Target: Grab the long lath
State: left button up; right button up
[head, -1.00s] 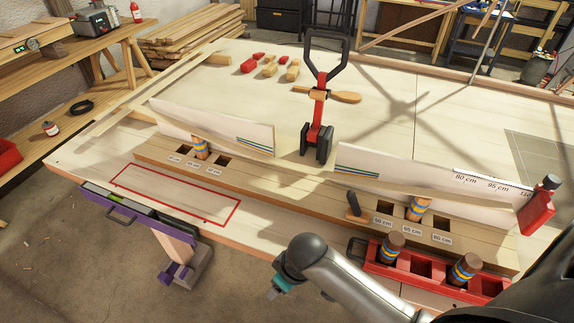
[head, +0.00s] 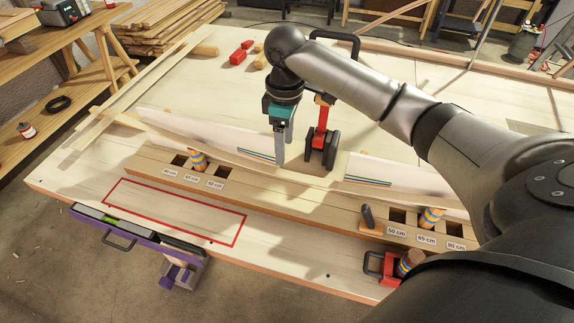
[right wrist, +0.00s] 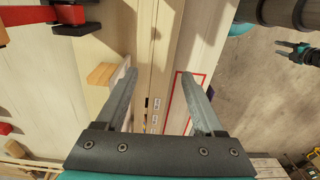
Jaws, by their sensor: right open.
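A pale, curved lath (head: 190,127) with coloured stripes stands on edge along the slotted beam in the head view. A similar striped stretch (head: 400,172) runs on to the right. I cannot tell whether both are one piece. My right gripper (head: 281,158) points down at the gap between the two striped parts, open and empty. In the right wrist view its fingers (right wrist: 157,74) are spread, with the left finger beside a pale lath edge (right wrist: 123,75); contact is unclear. My left gripper (right wrist: 300,52) seems to show small at the upper right there, its jaws unclear.
A red clamp (head: 321,140) with a black handle stands just right of my gripper. The slotted beam (head: 290,195) has labelled holes and striped pegs. A red-outlined area (head: 175,208) at the front left is bare. Red blocks (head: 240,52) lie behind.

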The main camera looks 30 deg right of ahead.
notch_tip(320, 180, up, 3)
jog(key=w+d, duration=0.2)
send_over(289, 174)
jog(key=shift+m, duration=0.3)
notch_tip(289, 174, down, 9)
jog(key=shift+s+f, duration=0.1)
jog(key=shift+s, duration=0.05)
jog(key=shift+f, duration=2.95)
grip_shut()
